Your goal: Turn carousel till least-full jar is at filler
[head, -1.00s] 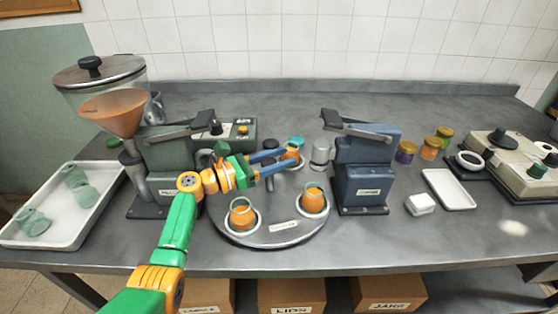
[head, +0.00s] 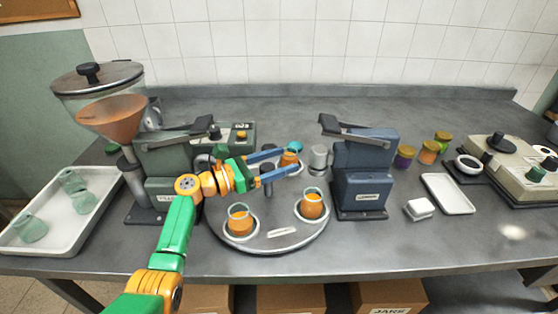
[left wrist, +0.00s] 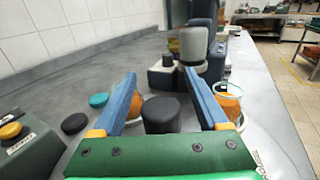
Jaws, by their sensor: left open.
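The grey carousel (head: 262,247) stands between the filler (head: 165,160) on the left and a blue machine (head: 362,185) on the right. It carries a front-left jar (head: 239,224), a front-right jar (head: 312,209) and a back jar (head: 288,160), all holding orange contents. Which is least full is hard to tell. My left gripper (head: 296,161) is open and reaches over the carousel, its fingertips near the back jar. In the left wrist view, the black hub (left wrist: 160,114) shows between the fingers, and a jar (left wrist: 229,104) is outside the right finger. My right gripper is out of view.
A white tray (head: 98,205) with several empty jars lies at left. At right are several lidded jars (head: 428,152), a small white block (head: 419,209), a white tray (head: 449,207) and a scale-like device (head: 515,175). A teal lid (head: 294,145) lies behind the carousel.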

